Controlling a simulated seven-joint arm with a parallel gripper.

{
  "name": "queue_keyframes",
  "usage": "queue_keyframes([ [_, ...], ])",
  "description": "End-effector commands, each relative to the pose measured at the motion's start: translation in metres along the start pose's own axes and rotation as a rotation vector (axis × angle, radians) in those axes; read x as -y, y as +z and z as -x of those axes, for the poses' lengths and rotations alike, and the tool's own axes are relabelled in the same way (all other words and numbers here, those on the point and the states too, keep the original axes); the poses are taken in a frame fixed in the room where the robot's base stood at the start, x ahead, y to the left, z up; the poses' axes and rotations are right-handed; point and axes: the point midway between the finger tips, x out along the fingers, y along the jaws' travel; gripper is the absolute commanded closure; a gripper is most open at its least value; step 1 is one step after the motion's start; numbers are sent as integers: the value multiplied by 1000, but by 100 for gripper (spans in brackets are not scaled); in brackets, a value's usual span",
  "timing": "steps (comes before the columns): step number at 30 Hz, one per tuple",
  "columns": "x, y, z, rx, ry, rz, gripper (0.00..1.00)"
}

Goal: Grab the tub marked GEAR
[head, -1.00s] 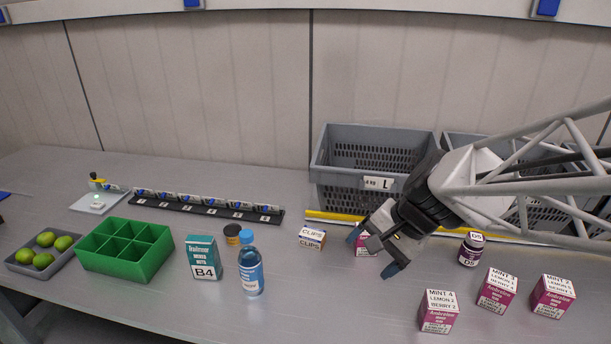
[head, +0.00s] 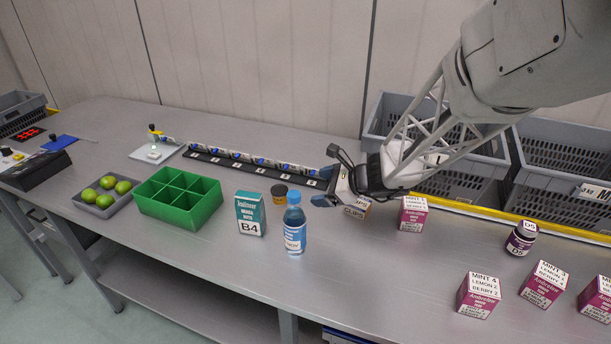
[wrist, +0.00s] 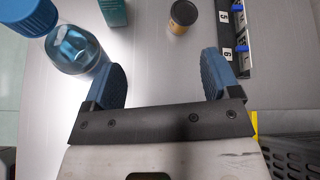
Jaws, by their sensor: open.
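A small round tub (head: 279,194) with a dark top and yellow-orange side stands behind the blue-capped bottle (head: 294,228); no GEAR marking is readable on it. In the wrist view the tub (wrist: 183,15) is at the top, ahead of the fingertips and roughly in line with the gap between them. My gripper (head: 326,190) is open and empty, to the right of the tub and apart from it. In the wrist view my gripper (wrist: 164,75) has its blue fingers spread wide. The CLIPS box (head: 356,209) is partly hidden by my gripper.
The bottle (wrist: 75,48) is close to the left finger in the wrist view. A teal B4 box (head: 250,214) stands left of the bottle. A black rack (head: 250,166) runs behind the tub. A pink box (head: 412,215) stands right of the CLIPS box.

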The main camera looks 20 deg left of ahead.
Motion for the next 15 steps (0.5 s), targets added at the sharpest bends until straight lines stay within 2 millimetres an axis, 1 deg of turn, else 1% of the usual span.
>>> queue_keyframes([
  [1,3,-6,-17,13,-9,-47,18],
  [3,10,-11,-37,31,-31,-113,18],
  [9,22,-28,-88,72,-84,-282,18],
  [12,27,-35,-106,84,-105,-340,18],
  [15,28,-39,-116,92,-117,-378,18],
])
